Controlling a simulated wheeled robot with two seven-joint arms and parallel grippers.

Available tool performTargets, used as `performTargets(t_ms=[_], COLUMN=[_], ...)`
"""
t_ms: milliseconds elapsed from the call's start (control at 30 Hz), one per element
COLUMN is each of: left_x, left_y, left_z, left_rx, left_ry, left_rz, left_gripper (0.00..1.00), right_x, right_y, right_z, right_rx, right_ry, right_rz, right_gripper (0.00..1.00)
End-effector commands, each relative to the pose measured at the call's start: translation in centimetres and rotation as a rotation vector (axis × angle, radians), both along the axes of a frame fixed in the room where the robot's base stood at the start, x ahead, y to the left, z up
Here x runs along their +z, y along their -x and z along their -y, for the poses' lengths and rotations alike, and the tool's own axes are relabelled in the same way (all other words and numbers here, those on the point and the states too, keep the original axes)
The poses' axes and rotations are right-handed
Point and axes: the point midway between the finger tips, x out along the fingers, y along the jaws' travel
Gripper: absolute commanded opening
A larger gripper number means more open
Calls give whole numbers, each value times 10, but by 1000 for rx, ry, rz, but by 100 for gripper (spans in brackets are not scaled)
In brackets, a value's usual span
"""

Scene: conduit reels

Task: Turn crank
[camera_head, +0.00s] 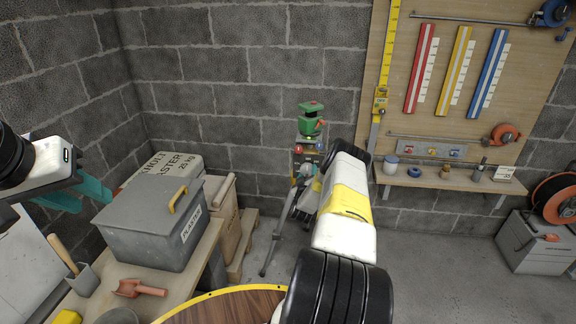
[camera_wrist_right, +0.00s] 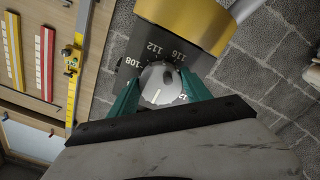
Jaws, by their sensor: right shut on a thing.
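In the right wrist view, my right gripper (camera_wrist_right: 160,97) has its two teal fingers on opposite sides of a round pale grey knob (camera_wrist_right: 158,80) and is shut on it. The knob sits before a dark scale plate (camera_wrist_right: 147,47) with white numbers such as 108, 112 and 116, under a yellow part (camera_wrist_right: 190,18). I cannot tell whether this knob is the crank's grip. In the head view, a green device (camera_head: 311,118) stands by the wall, its lower part largely hidden by my right arm. My left gripper (camera_head: 78,196) is at the left, its teal fingers apart, holding nothing visible.
A grey lidded box (camera_head: 150,225) with a yellow handle stands on the bench at left, near a red scoop (camera_head: 138,289). A round wooden top (camera_head: 215,308) is at the bottom. A tool board (camera_head: 450,80) and shelf are at right. The floor at right is partly clear.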

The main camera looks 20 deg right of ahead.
Motion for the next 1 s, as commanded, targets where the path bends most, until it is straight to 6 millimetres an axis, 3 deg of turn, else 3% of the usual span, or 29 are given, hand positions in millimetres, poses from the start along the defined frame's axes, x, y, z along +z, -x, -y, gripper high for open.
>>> performTargets(t_ms=[467,1000], left_x=[0,0], left_y=[0,0], left_z=[0,0], left_rx=[0,0], left_ry=[0,0], left_rz=[0,0], left_gripper=[36,36], right_x=[0,-1], right_y=[-1,-2], right_z=[-1,-3], right_rx=[3,0], right_ry=[-129,-554], right_rz=[80,340], right_gripper=[16,16])
